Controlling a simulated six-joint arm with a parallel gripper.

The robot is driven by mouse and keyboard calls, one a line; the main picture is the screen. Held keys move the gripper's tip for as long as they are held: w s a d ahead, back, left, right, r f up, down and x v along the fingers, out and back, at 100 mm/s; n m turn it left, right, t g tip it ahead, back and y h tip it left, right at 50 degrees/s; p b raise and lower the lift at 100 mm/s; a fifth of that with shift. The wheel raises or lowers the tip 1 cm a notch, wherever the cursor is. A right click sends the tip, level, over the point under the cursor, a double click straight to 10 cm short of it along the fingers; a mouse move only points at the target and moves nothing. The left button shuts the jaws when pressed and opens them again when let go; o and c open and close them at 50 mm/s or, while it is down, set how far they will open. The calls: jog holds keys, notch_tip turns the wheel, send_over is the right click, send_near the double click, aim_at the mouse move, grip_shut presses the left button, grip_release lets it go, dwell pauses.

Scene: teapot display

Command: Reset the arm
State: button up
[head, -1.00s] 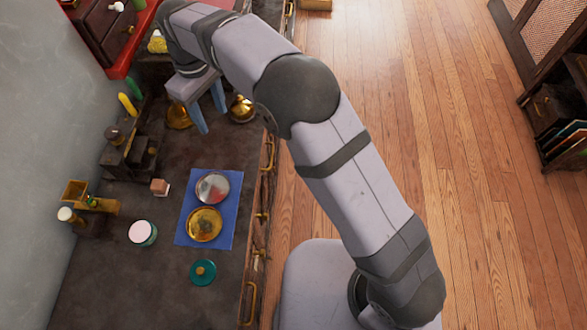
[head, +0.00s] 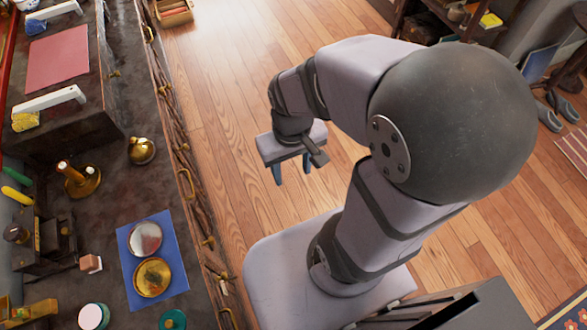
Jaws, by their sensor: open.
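My gripper (head: 293,172) hangs over the wooden floor (head: 218,90), right of the cabinet's front edge. Its blue fingers point down and stand apart, with nothing between them. My arm is folded back over my base, clear of the dark countertop (head: 110,190). On the counter, a blue mat (head: 180,278) carries a silver disc (head: 146,238) and a brass disc (head: 153,277). A brass teapot-like piece (head: 80,181) and a rounded brass piece with a knob (head: 141,150) stand behind the mat.
A teal lid (head: 172,320) and a white-topped jar (head: 93,316) sit at the front of the counter. A small pinkish block (head: 91,263) lies left of the mat. A wooden box (head: 173,12) is on the floor at the back. Floor around my gripper is clear.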

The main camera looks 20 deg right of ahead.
jog(key=shift+s+d+f, duration=0.1)
jog(key=shift+s+d, duration=0.05)
jog(key=shift+s, duration=0.1)
notch_tip(320, 180, up, 8)
jog(key=p, duration=0.8)
jog(key=shift+r, duration=0.2)
jog(key=shift+f, duration=0.15)
dwell(0.7)
